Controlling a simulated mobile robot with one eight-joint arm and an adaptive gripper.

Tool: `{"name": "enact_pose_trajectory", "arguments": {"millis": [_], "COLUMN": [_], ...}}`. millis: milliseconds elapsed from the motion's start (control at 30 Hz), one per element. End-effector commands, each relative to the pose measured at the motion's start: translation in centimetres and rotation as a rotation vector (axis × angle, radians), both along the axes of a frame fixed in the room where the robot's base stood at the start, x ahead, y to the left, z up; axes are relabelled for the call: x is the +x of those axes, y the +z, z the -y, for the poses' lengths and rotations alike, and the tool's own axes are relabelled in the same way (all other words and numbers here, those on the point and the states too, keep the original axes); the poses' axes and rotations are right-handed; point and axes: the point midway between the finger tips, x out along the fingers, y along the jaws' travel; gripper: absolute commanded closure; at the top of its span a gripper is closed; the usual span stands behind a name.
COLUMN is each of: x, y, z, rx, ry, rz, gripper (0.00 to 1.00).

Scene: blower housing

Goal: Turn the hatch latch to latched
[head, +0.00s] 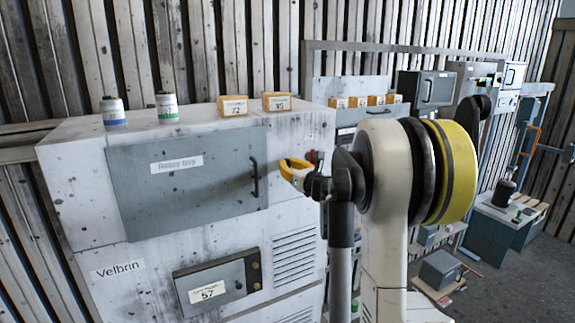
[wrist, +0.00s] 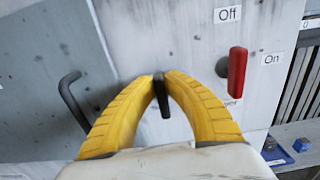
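The hatch is a grey panel (head: 185,185) on the white housing, with a dark bar handle (head: 255,178) near its right edge; the handle also shows in the wrist view (wrist: 74,102). The latch (wrist: 162,98) is a small black lever beside the hatch edge, nearly upright in the wrist view. My gripper (wrist: 161,80) has its two yellow fingertips close together on both sides of the latch, apparently touching it. In the head view my gripper (head: 294,171) is right of the hatch handle and hides the latch.
A red switch lever (wrist: 237,72) between Off and On labels stands close right of my gripper. A label behind the right finger is partly hidden. Two small jars (head: 166,107) and two orange boxes (head: 277,102) stand on top of the housing.

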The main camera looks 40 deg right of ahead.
Motion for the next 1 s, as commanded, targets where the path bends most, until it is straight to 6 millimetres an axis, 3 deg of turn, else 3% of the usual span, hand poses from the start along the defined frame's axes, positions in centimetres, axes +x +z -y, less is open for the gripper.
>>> {"name": "enact_pose_trajectory", "arguments": {"millis": [467,1000], "x": [0.05,0.24], "y": [-0.13,-0.46], "z": [-0.14,-0.9], "rx": [-0.07,-0.511], "ry": [0.0,0.001], "rz": [-0.017,-0.123], "gripper": [1.0,1.0]}}
